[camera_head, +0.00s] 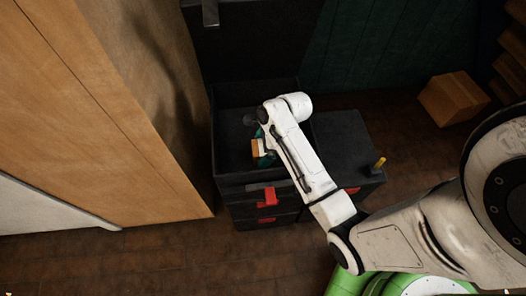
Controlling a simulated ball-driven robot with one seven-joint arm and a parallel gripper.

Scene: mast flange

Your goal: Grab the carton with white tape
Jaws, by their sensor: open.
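A small brown carton (257,149) with a white strip on its right side sits inside the open dark toolbox (234,179), near its middle. My gripper (262,132) is at the end of my white arm, which reaches down over the toolbox. It is just above and behind the carton in the picture. It is open, though its fingertips are small, dark and mostly hidden by my arm. I cannot tell whether they touch the carton.
The toolbox has raised dark walls and red latches (266,196). A dark surface with a yellow-topped item (378,164) lies right of my arm. A larger brown box (453,97) stands on the floor at right. A wooden panel (110,90) closes off the left.

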